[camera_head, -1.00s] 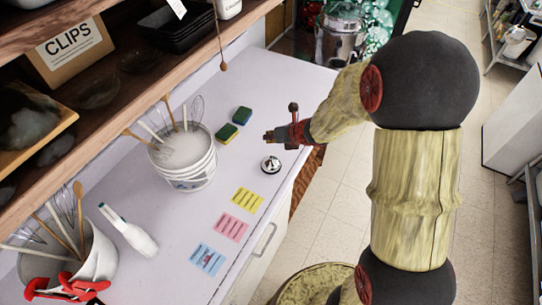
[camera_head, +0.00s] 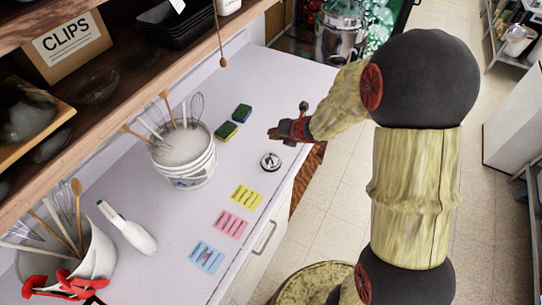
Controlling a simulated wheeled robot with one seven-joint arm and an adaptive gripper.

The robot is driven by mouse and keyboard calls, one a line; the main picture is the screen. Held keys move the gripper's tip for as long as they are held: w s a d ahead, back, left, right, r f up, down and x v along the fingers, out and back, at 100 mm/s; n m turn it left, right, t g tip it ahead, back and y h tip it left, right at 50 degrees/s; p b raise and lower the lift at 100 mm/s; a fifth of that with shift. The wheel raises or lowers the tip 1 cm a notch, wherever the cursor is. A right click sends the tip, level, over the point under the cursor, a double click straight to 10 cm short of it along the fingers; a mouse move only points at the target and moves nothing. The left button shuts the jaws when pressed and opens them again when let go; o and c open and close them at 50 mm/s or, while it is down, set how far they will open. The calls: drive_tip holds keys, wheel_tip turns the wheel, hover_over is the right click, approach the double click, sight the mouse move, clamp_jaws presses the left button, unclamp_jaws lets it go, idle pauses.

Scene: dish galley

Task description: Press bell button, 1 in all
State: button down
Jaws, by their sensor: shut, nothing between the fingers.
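The bell (camera_head: 270,161) is a small silver dome with a dark base and a button on top. It stands on the pale counter (camera_head: 190,240) near its right edge. My gripper (camera_head: 271,133) is shut and empty. In the picture it is just above the bell, its fingertips pointing left, and it appears apart from the bell. How high it is over the counter is hard to tell.
Two sponges (camera_head: 227,131) lie left of my gripper. A white bucket with whisks (camera_head: 187,165) stands further left. Yellow (camera_head: 247,198), pink (camera_head: 230,224) and blue (camera_head: 206,257) notes lie in front of the bell. A wooden shelf (camera_head: 150,110) overhangs the counter's left side.

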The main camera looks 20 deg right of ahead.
drive_tip(key=shift+f+b, duration=3.3)
drive_tip(key=shift+f, duration=0.55)
drive_tip(key=shift+f, duration=0.15)
drive_tip(key=shift+f+b, duration=0.3)
drive_tip(key=shift+b, duration=0.1)
drive_tip(key=shift+f+b, duration=0.45)
drive_tip(key=shift+f, duration=0.1)
drive_tip(key=shift+r, duration=0.1)
drive_tip(key=shift+r+p, duration=0.9)
wheel_tip(320, 180, up, 5)
drive_tip(key=p, duration=0.4)
drive_tip(key=shift+p, duration=0.3)
